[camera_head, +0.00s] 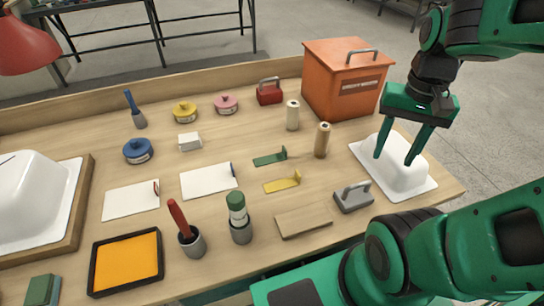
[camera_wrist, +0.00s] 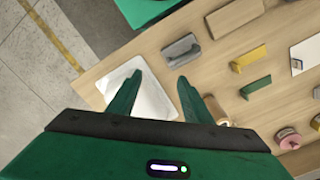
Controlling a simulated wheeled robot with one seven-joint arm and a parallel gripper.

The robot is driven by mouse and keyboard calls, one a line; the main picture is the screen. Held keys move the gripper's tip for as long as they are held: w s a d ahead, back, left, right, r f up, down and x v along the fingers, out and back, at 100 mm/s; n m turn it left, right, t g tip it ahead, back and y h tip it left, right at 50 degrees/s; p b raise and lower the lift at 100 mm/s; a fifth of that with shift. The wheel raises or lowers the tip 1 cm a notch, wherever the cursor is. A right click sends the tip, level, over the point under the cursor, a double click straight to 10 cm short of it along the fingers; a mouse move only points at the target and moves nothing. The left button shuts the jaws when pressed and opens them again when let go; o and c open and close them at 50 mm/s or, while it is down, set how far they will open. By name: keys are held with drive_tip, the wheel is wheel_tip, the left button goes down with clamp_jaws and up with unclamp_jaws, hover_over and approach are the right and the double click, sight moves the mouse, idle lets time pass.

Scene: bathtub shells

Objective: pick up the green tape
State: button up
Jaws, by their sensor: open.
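No green roll of tape is plain to see. The nearest match is a small green strip with an upturned end (camera_head: 270,158), lying mid-table left of a brown roll; it also shows in the wrist view (camera_wrist: 256,87). A green-topped cylinder (camera_head: 236,204) stands in a grey cup further forward. My gripper (camera_head: 393,160) is open and empty, pointing down over the white shell (camera_head: 410,182) at the table's right end. In the wrist view my gripper (camera_wrist: 160,80) has its fingers spread, with the green strip to their right, apart from them.
A yellow strip (camera_head: 283,182), brown roll (camera_head: 321,141), white roll (camera_head: 292,116) and grey float (camera_head: 353,197) stand around the green strip. An orange box (camera_head: 345,85) stands behind. Blue (camera_head: 138,151), yellow (camera_head: 184,112) and pink (camera_head: 226,105) round items lie further left.

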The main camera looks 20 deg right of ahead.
drive_tip(key=w+a+m, duration=0.3)
drive_tip(key=w, duration=0.3)
drive_tip(key=w+a+m, duration=0.2)
drive_tip(key=w+a, duration=0.1)
drive_tip(key=w, duration=0.4)
drive_tip(key=m, duration=0.5)
hover_over(284, 148)
wheel_tip(284, 148, down, 4)
drive_tip(key=f, duration=0.4)
drive_tip(key=shift+s+d+f, duration=0.1)
drive_tip(key=shift+d+f, duration=0.1)
drive_tip(key=shift+f, duration=0.2)
drive_tip(key=shift+a+f, duration=0.2)
drive_tip(key=shift+f, duration=2.45)
drive_tip(key=c, duration=1)
